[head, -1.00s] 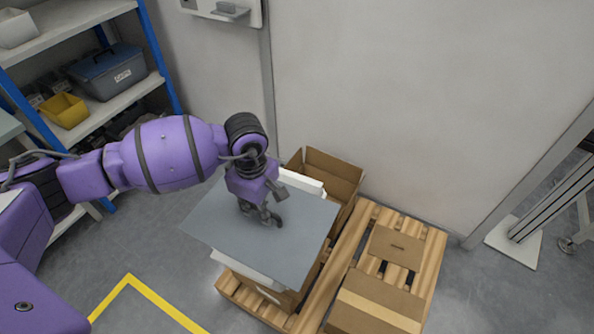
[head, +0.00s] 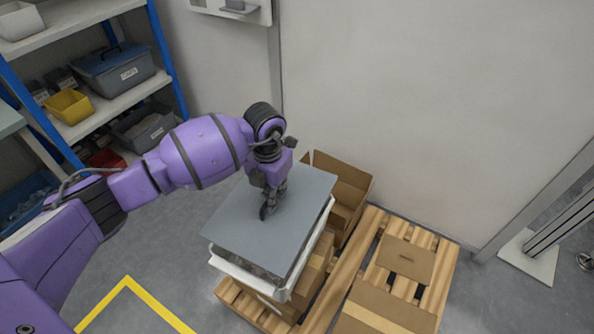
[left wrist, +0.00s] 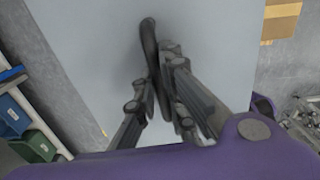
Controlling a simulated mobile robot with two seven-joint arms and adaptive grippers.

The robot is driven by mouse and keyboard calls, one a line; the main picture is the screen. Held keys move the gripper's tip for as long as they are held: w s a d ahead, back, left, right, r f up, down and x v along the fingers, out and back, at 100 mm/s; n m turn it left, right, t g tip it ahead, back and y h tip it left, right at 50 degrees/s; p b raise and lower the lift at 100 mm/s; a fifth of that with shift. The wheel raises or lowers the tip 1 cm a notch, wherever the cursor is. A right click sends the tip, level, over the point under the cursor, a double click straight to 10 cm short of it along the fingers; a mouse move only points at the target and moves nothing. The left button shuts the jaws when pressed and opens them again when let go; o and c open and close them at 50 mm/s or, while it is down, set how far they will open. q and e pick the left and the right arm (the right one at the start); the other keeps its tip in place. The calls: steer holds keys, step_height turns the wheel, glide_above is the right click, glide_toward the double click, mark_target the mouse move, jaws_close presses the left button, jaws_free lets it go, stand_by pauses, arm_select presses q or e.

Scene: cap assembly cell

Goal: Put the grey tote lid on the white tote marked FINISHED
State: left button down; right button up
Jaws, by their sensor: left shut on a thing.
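The grey tote lid (head: 250,238) is a flat grey panel, roughly level, over the white tote (head: 252,281). The tote's white rim shows along the lid's front and right edges; its inside and any marking are hidden or unreadable. The tote stands on cardboard boxes on the pallet. My left gripper (head: 268,208) is above the lid and shut on it. In the left wrist view the fingers (left wrist: 158,85) close around a dark handle-like part on the lid (left wrist: 90,45). I cannot tell whether the lid touches the rim. My right gripper is not in view.
A wooden pallet (head: 343,270) carries an open cardboard box (head: 350,185) behind the tote and flat cartons (head: 385,308) to the right. A blue-framed shelf (head: 118,95) with bins stands at the left. The wall (head: 430,110) is close behind. Yellow tape (head: 155,302) marks the floor.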

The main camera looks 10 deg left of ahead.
arm_select(q)
step_height(320, 180, down, 2)
steer(key=shift+s+f+b, duration=0.1)
steer(key=shift+b, duration=0.35)
step_height(320, 180, down, 2)
steer(key=shift+f+b, duration=0.2)
steer(key=shift+b, duration=0.55)
step_height(320, 180, down, 2)
steer(key=shift+f+b, duration=0.15)
steer(key=shift+b, duration=0.6)
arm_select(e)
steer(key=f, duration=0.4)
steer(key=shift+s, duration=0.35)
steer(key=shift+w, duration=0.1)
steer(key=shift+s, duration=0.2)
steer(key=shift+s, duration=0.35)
arm_select(q)
steer(key=shift+f, duration=0.1)
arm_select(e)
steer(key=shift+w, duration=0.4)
